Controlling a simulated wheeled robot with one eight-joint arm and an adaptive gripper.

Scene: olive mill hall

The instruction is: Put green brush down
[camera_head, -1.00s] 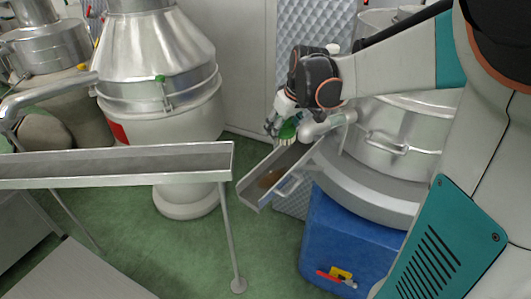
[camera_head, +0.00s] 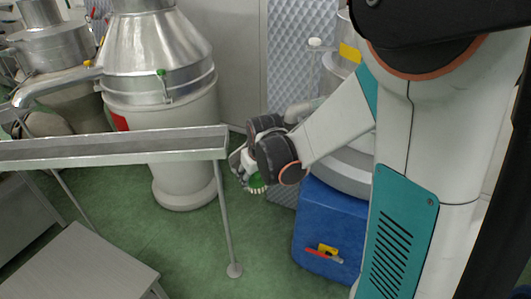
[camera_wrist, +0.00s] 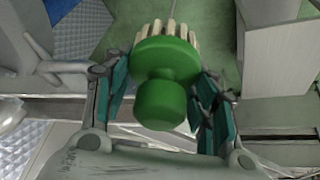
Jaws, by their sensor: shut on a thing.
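The green brush (camera_head: 257,187) hangs below my gripper (camera_head: 248,176), its pale bristles pointing down, in the head view. In the wrist view the green brush (camera_wrist: 165,75) shows its round knob and disc, with pale bristles around the far edge. My gripper's teal-padded fingers (camera_wrist: 163,98) are closed on both sides of it. The brush is in the air over the green floor, between the metal trough's post and the blue box. My arm hides part of what is behind.
A long metal trough (camera_head: 110,152) on a thin post (camera_head: 225,220) runs at left. A grey table (camera_head: 75,268) stands at front left. A blue box (camera_head: 328,222) with red and yellow items (camera_head: 325,252) stands at right. Green floor (camera_head: 190,245) is open between.

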